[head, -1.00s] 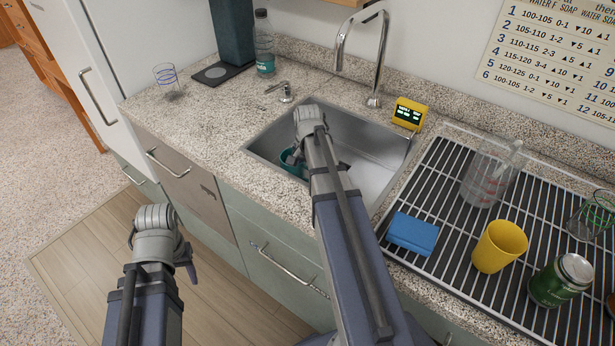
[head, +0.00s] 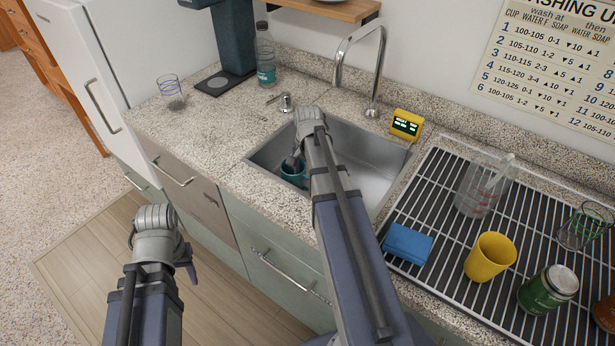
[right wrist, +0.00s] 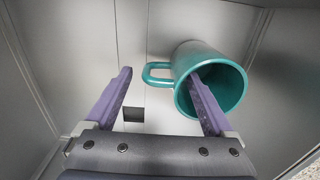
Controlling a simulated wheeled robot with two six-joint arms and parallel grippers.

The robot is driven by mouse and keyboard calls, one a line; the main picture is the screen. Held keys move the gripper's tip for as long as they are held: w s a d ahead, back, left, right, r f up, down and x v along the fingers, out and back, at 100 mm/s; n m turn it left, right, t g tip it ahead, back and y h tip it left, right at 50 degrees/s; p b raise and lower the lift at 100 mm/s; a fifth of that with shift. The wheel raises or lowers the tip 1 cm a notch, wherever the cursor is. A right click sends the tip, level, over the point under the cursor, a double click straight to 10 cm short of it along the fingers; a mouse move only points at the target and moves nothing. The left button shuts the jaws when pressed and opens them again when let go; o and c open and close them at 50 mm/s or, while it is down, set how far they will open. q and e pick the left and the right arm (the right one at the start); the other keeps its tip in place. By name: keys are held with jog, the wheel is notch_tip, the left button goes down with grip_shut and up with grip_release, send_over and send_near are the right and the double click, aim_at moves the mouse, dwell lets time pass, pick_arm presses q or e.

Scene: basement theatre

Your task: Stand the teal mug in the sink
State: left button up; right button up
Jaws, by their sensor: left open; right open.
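The teal mug (head: 294,174) is inside the steel sink (head: 372,178), near its front left. In the right wrist view the mug (right wrist: 207,62) has its mouth toward the camera and its handle to the left; it looks upright on the sink floor, though the exact tilt is hard to tell. My right gripper (right wrist: 160,75) is open; one finger overlaps the mug's mouth and the other is clear of the handle, to its left. In the head view my right gripper (head: 294,162) is just above the mug, partly hiding it. My left gripper (head: 184,266) is open and empty, low in front of the cabinets.
The tap (head: 372,70) rises behind the sink, with a yellow timer (head: 406,125) to its right. A drying rack (head: 435,190) holds a blue sponge (head: 408,243), yellow cup (head: 490,257), jug (head: 484,187) and green can (head: 547,290). A glass (head: 171,92) stands on the left counter.

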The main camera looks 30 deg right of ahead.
notch_tip(320, 180, up, 8)
jog(key=p, duration=0.7)
jog(key=shift+r, duration=0.15)
